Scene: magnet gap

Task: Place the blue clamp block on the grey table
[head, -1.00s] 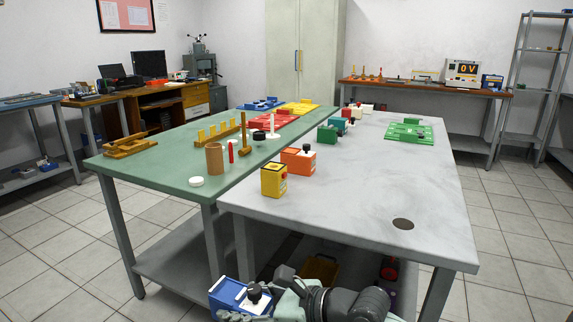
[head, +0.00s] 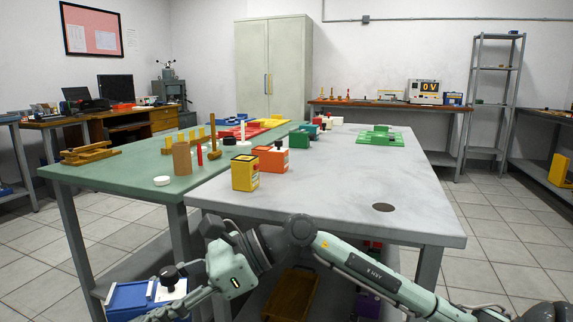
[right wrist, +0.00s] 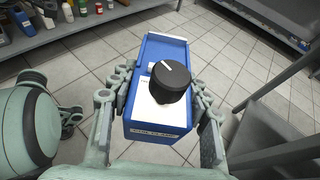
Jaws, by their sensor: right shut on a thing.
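The blue clamp block (head: 128,300), with a black knob and a white label area, is in the lower left of the head view. It is off the table, beside and below the near edge of the green table. My right gripper (right wrist: 160,85) is shut on it, with a finger along each side in the right wrist view, where the block (right wrist: 151,126) and its knob fill the middle. The grey table (head: 330,205) stands behind and above my right arm, its near left part bare. My left gripper is not in view.
A yellow block (head: 245,173) and an orange block (head: 270,159) stand on the grey table's left side. A dark round spot (head: 383,208) marks its near right. A green plate (head: 380,138) lies farther back. The green table (head: 120,178) adjoins on the left.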

